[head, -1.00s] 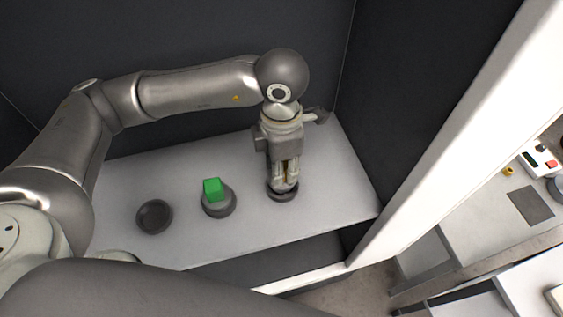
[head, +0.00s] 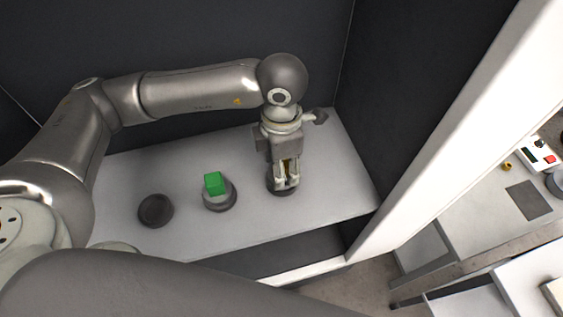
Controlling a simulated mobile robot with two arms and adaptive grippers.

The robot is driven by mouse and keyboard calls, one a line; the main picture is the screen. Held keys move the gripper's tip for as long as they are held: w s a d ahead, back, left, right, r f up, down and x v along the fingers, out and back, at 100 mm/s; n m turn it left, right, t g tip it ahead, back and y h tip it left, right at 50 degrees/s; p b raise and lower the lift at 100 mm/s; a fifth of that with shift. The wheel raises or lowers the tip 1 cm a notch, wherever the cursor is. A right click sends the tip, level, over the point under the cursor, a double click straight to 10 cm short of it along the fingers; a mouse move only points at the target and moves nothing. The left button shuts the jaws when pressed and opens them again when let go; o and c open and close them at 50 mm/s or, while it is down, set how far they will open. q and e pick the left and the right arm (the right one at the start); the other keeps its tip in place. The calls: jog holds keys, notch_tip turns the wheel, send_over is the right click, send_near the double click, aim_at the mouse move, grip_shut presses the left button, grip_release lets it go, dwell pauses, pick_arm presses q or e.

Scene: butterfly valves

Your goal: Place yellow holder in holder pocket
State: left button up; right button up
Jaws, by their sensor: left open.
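The yellow holder (head: 288,168) shows only as a narrow strip between the fingers of my left gripper (head: 286,184). The gripper points down, open, with its fingers around the holder. The dark round holder pocket (head: 283,191) is directly below, on the light shelf. The fingers hide most of the holder and part of the pocket, so I cannot tell how the holder's bottom sits in it. My right gripper is not in view.
A green block (head: 213,184) stands in a round grey base (head: 219,199) left of my gripper. An empty dark round pocket (head: 155,210) is farther left on the shelf (head: 185,237). Dark walls enclose the back and right. A white post (head: 448,120) stands at right.

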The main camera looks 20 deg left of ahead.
pick_arm(q)
jog(key=shift+r, duration=0.15)
jog(key=shift+w+r, duration=0.1)
jog(key=shift+r, duration=0.25)
notch_tip(320, 180, up, 10)
jog(key=b, duration=0.3)
jog(key=shift+f+b, duration=0.15)
jog(key=shift+b, duration=0.15)
jog(key=shift+r, duration=0.8)
jog(key=shift+d, duration=0.1)
